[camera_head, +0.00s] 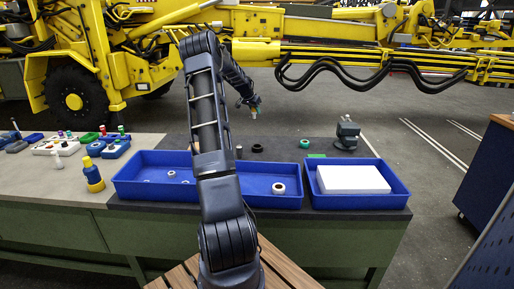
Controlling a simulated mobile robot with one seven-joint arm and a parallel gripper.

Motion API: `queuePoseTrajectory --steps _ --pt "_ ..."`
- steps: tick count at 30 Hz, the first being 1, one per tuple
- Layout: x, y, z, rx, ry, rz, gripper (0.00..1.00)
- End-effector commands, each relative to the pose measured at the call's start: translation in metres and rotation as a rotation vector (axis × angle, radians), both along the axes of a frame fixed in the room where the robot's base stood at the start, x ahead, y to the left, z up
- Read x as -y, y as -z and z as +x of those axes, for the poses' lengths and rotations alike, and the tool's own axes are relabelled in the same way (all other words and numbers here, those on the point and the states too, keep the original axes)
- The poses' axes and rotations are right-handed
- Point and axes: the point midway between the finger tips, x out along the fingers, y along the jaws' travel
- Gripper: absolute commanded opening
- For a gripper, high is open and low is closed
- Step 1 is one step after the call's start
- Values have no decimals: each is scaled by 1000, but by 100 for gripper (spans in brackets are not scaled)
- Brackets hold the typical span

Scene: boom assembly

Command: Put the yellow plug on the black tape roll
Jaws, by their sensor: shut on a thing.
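The black tape roll (257,148) lies flat on the dark tabletop behind the blue trays, with nothing visible on it. My gripper (254,109) is at the end of the outstretched arm, above and beyond the black roll and apart from it. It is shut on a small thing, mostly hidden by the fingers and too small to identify. I cannot make out the yellow plug with certainty anywhere in view.
A green tape roll (305,143) lies to the right of the black one, and a dark grey device (347,134) stands farther right. Blue trays (130,196) line the front edge; one holds a white-sided roll (279,188).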

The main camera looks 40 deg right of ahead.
Motion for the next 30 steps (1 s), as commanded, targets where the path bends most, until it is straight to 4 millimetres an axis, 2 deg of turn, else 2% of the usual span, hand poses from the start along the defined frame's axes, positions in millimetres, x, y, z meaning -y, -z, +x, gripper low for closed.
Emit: queuePoseTrajectory --steps 5,8,24,30 --pt "14 0 -10 2 -1 -2 0" --pt "15 9 -12 1 -1 -1 0" --pt "15 124 -12 -1 -2 0 0" --pt "15 150 -12 1 -1 -2 0"
